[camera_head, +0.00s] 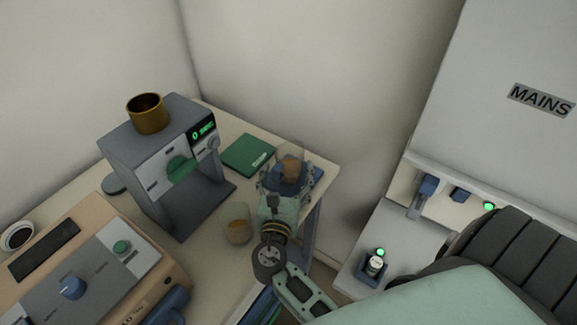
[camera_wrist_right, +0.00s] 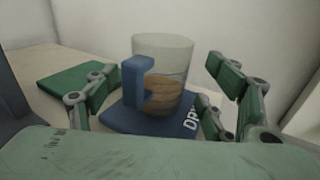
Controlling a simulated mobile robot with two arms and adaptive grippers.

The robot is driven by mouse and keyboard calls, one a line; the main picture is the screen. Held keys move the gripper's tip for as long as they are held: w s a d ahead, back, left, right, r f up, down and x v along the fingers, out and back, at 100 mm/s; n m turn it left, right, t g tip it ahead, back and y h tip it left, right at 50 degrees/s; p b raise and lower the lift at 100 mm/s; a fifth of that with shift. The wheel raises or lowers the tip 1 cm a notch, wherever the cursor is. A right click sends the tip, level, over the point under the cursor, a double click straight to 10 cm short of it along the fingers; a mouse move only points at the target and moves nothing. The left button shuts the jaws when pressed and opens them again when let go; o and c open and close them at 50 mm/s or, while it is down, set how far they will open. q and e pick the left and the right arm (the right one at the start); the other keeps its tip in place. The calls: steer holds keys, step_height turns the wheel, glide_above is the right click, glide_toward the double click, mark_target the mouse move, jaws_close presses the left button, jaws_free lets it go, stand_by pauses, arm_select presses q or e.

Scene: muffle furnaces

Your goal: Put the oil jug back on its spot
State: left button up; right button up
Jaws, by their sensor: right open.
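The oil jug (camera_wrist_right: 175,75) is a clear cup with brown contents and a blue handle (camera_wrist_right: 137,85); in the head view it is at the table's far right corner (camera_head: 292,163). It stands upright on a dark blue mat (camera_wrist_right: 117,121) with partly hidden white lettering. The mat also shows in the head view (camera_head: 317,174). My right gripper (camera_head: 285,183) is open, with the jug in front of it. In the right wrist view its fingers (camera_wrist_right: 160,85) are spread left and right of the jug, with gaps, and the handle faces the palm. My left gripper is not in view.
A clear cup with amber contents (camera_head: 236,227) stands left of my right wrist. A green pad (camera_head: 248,154) lies left of the jug. A grey machine (camera_head: 160,150) with a brass cup (camera_head: 148,113) stands further left. Walls are close behind; a MAINS panel (camera_head: 500,90) is right.

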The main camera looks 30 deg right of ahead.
mark_target(288, 170)
steer(key=v, duration=0.4)
steer(key=shift+b, duration=0.3)
